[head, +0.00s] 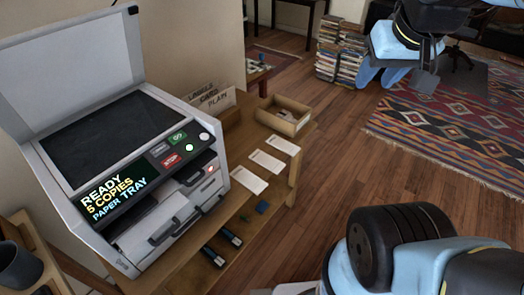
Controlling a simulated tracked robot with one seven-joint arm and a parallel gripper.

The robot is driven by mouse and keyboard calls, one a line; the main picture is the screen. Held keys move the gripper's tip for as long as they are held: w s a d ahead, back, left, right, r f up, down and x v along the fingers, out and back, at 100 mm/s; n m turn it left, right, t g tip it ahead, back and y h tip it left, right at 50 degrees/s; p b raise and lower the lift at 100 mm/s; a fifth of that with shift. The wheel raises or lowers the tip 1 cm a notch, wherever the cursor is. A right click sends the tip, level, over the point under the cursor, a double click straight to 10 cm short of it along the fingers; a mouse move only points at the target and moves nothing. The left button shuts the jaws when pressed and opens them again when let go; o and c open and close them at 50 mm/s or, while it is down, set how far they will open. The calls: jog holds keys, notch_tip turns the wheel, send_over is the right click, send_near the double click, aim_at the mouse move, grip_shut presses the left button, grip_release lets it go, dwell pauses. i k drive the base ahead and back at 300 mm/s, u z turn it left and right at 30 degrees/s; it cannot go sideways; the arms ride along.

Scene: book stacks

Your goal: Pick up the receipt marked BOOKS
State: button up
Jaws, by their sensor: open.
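Three white paper slips lie in a row on the wooden table (272,192): a near slip (248,177), a middle slip (267,161) and a far slip (281,145). They carry faint print, too small to read, so I cannot tell which is marked BOOKS. My gripper (428,72) is at the upper right, open and empty, raised over the floor and well to the right of the slips.
A copier (130,150) with its lid up fills the left; its screen reads READY, 5 COPIES, PAPER TRAY. An open box (283,117) and card holder (215,103) stand behind the slips. Book stacks (340,55) stand behind.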

aim_at(271, 163)
jog(key=u, duration=0.15)
jog(key=k, duration=1.6)
jog(key=u, duration=0.8)
jog(key=i, duration=1.5)
jog(key=z, duration=0.1)
